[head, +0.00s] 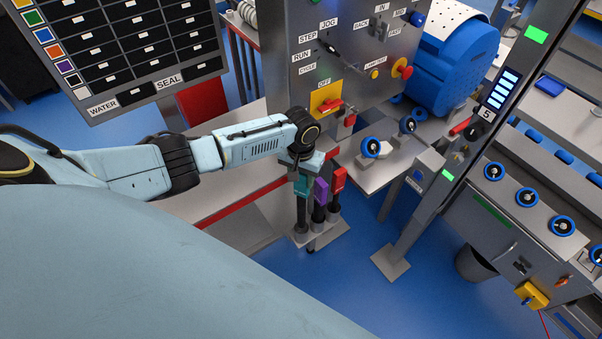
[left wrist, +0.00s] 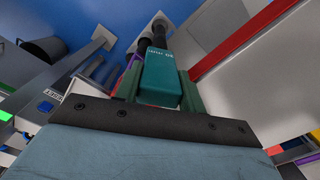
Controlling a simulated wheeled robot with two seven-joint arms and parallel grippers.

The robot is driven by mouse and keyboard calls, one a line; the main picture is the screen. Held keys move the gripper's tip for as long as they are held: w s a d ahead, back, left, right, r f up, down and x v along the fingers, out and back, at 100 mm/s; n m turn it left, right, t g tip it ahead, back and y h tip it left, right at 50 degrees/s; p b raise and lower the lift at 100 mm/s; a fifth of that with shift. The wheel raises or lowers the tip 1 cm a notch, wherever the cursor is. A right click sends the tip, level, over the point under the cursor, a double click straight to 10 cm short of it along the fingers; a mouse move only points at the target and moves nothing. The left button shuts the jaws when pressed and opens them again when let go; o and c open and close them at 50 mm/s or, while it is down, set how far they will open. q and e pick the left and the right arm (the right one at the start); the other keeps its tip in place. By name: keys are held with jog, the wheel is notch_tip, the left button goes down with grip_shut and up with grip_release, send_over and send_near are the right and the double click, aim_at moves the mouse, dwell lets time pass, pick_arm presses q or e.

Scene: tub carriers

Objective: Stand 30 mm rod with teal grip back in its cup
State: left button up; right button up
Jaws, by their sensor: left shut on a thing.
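The rod with the teal grip (head: 302,187) hangs upright below my left gripper (head: 302,168) in the head view. In the left wrist view its teal grip (left wrist: 160,80), with "30 mm" lettering, sits between the two greenish fingers of my left gripper (left wrist: 160,92), which is shut on it. The dark shaft runs down to a grey cup (head: 300,235) at the left of the cup stand. The shaft's lower end lines up with this cup; I cannot tell how deep it sits. My right gripper is not in view.
A purple-grip rod (head: 320,191) and a red-grip rod (head: 339,180) stand close to the right in the same stand. A control panel (head: 330,50) with switches rises behind. A grey post (head: 430,160) stands at right. Blue floor (head: 350,290) is open in front.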

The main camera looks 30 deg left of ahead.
aim_at(301, 194)
pick_arm(q)
jog(key=shift+f+b, duration=2.9)
jog(key=shift+f, duration=1.55)
jog(key=o, duration=1.1)
jog(key=shift+c, duration=0.2)
jog(key=shift+r, duration=0.1)
notch_tip(301, 194, up, 13)
jog(key=shift+r+p, duration=0.1)
jog(key=shift+p, duration=0.85)
